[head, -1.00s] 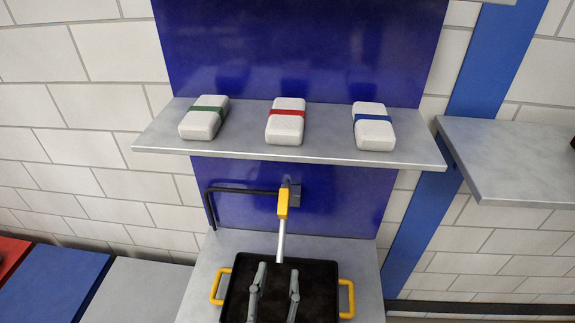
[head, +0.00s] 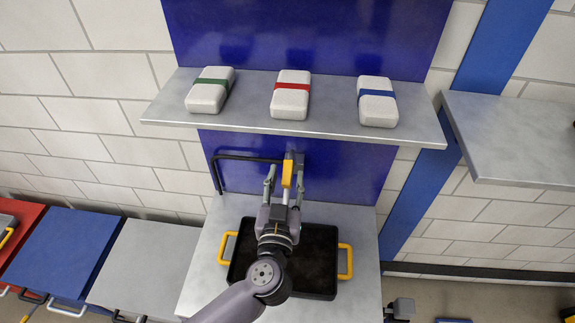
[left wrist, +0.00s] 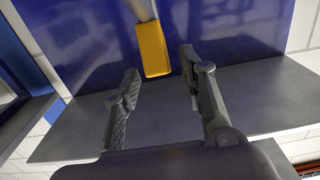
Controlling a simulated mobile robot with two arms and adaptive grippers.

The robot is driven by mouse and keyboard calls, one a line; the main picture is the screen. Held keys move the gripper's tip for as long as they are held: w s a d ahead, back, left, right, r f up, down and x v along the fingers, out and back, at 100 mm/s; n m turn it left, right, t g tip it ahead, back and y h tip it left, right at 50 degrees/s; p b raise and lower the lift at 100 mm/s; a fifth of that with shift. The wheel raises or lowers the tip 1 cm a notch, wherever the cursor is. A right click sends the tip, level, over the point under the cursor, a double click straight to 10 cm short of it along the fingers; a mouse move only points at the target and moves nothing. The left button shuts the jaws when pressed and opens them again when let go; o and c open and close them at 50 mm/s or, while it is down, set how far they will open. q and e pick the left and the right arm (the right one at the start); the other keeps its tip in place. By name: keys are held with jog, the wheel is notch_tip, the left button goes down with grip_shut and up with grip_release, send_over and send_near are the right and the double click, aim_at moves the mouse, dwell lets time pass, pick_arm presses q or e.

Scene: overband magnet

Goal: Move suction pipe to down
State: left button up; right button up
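A lever with a yellow part (head: 287,174) hangs from a grey bracket (head: 294,158) on the blue back panel. In the left wrist view the yellow part (left wrist: 153,48) has a silver rod (left wrist: 142,10) running from it. A black bent pipe (head: 248,157) runs left from the bracket, then down. I cannot tell which is the suction pipe. My left gripper (head: 284,180) is open, its fingers apart on either side of the yellow part, with no grip. My right gripper is not in view.
The upper shelf (head: 330,131) juts out above and carries three white blocks banded green, red and blue. A black tray (head: 318,276) with yellow handles sits below on a grey surface (head: 205,281). Another shelf (head: 500,130) is at the right.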

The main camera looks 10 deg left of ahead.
pick_arm(q)
jog(key=shift+w, duration=1.55)
grip_shut()
